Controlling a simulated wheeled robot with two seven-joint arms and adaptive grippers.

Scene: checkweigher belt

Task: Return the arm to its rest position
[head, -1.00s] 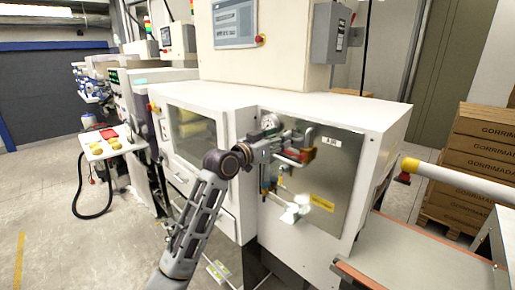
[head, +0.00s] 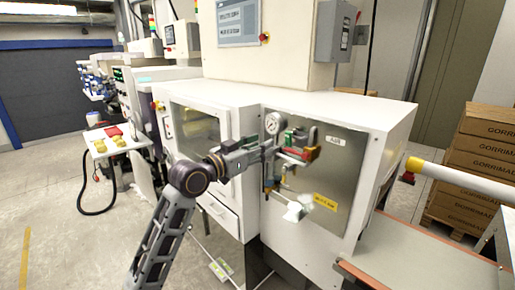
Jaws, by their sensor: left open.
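My left arm comes in from the lower left and reaches up toward the front of the white checkweigher machine (head: 330,110). My left gripper (head: 268,152) is at the steel front panel (head: 345,165), just left of the valve fittings. It is open. The air fittings, with a round gauge (head: 273,123), a red and green valve part (head: 300,142) and a clear bowl below, are on the panel. I cannot tell whether the fingers touch them. My right gripper is not in view.
A conveyor belt (head: 420,255) runs out at the lower right beside a white roller tube (head: 455,177). Stacked cartons (head: 480,155) stand on a pallet at the right. A control pedestal (head: 115,143) stands at the left. The floor at the lower left is clear.

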